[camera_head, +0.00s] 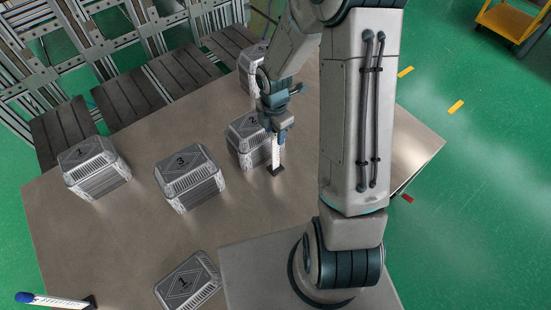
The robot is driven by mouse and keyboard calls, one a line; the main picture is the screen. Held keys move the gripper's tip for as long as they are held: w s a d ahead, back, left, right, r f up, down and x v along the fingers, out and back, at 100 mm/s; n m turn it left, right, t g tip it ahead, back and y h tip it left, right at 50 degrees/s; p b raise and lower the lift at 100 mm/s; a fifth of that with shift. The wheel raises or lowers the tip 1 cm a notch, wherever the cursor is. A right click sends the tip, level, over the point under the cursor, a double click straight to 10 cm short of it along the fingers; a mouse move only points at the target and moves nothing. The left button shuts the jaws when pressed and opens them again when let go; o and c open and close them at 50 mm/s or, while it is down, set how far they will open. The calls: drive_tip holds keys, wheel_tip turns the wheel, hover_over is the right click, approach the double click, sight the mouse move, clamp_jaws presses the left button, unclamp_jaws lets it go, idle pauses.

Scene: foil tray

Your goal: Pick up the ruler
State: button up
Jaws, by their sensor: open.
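A slim white upright piece with small marks, which looks like the ruler (276,152), stands in a small dark base (276,171) on the brown table. It is just right of the grey case marked 2. My gripper (278,131) is open and points down at the top of the ruler. The fingers hide the ruler's upper end. I cannot tell whether they are around it or just in front of it.
Grey cases stand on the table (130,225): one marked 2 (244,148), one marked 3 (188,182), two marked 1 (92,170) (188,284), and another at the back (247,72).

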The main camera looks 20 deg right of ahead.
drive_tip(key=shift+f, duration=0.35)
clamp_jaws()
drive_tip(key=shift+r, duration=0.1)
